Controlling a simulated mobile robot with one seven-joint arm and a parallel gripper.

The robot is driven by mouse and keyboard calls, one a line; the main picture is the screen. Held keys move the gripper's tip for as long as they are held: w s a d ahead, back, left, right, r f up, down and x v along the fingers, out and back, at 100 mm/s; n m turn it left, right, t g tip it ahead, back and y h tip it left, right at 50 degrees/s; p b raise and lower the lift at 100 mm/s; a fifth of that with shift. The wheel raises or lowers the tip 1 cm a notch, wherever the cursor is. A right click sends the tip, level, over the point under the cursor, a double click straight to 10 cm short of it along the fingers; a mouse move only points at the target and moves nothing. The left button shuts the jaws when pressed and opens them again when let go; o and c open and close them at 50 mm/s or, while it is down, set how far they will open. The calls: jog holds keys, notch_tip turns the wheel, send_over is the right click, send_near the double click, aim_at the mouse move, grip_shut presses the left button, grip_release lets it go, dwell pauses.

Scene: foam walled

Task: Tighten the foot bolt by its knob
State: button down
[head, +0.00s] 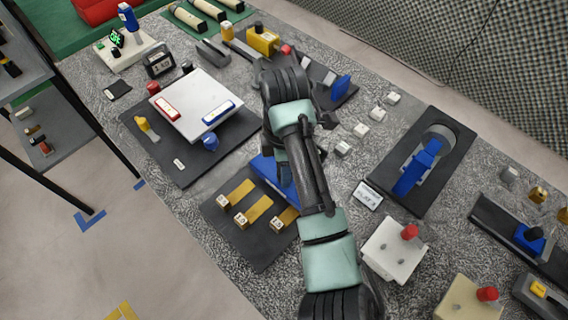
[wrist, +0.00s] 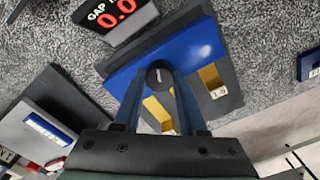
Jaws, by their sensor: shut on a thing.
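In the wrist view, a dark round knob (wrist: 159,73) with a pale line on its face stands at the edge of a blue block (wrist: 195,52). My gripper (wrist: 160,80) has one finger on each side of the knob and is shut on it. In the head view, part of the blue block (head: 264,167) shows beside my arm. My arm hides the knob and most of the fingers there. The bolt's foot cannot be made out.
A display (wrist: 118,12) labelled "GAP", partly cut off, shows red digits starting "0.0". Yellow strips (head: 252,213) with white numbered tags lie on a dark plate (head: 262,256) beside the blue block. A white panel (head: 197,100) on a dark base lies to the left.

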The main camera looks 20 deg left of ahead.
jog(key=m+p, duration=0.2)
jog(key=m, duration=0.1)
jog(key=m+p, duration=0.1)
jog(key=p, duration=0.1)
jog(key=shift+r, duration=0.25)
jog(key=m+p, duration=0.3)
jog(key=m, duration=0.2)
jog(key=shift+p, duration=0.35)
jog(key=m+p, duration=0.2)
jog(key=m, duration=0.2)
jog(key=shift+f+m+p, duration=0.1)
jog(key=shift+m+p, duration=0.2)
jog(key=m+p, duration=0.1)
jog(key=m, duration=0.3)
jog(key=shift+w+p, duration=0.1)
jog(key=shift+p, duration=0.25)
jog(key=m+p, duration=0.1)
jog(key=m, duration=0.5)
jog(key=shift+m+p, duration=0.35)
jog(key=shift+m, duration=0.05)
jog(key=m, duration=0.3)
jog(key=shift+f+p, duration=0.1)
jog(key=shift+p, duration=0.25)
jog(key=shift+d+m, duration=0.1)
jog(key=shift+m, duration=1.9)
jog(key=shift+w, duration=0.1)
